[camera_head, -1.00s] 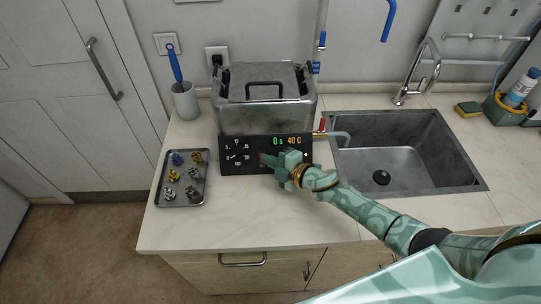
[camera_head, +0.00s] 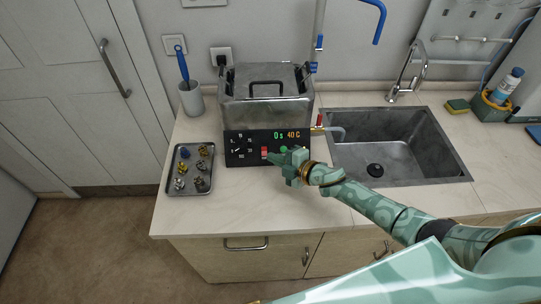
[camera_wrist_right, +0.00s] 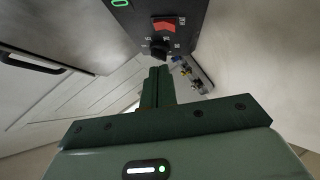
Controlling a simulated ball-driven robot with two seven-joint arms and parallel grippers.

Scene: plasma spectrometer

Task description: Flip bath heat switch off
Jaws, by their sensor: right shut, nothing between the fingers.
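The steel bath (camera_head: 265,110) stands on the counter with its black control panel (camera_head: 240,146) at the front. The panel reads 0 s and 40 C in the head view. A red rocker switch (camera_head: 264,152) sits low on the panel, right of the dial; it also shows in the wrist view (camera_wrist_right: 164,24), above a black knob (camera_wrist_right: 158,48). I cannot tell its position. My right gripper (camera_head: 272,157) is shut and empty, its fingertips close to the right side of the switch; whether they touch is unclear. Its fingers show in the wrist view (camera_wrist_right: 159,72). My left gripper is out of view.
A metal tray (camera_head: 174,187) with several small metal parts lies left of the panel. A grey cup (camera_head: 191,100) with a blue-handled brush stands behind it. The sink (camera_head: 402,181) is to the right, with a red-handled tap (camera_head: 320,120) beside the bath. The counter in front is clear.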

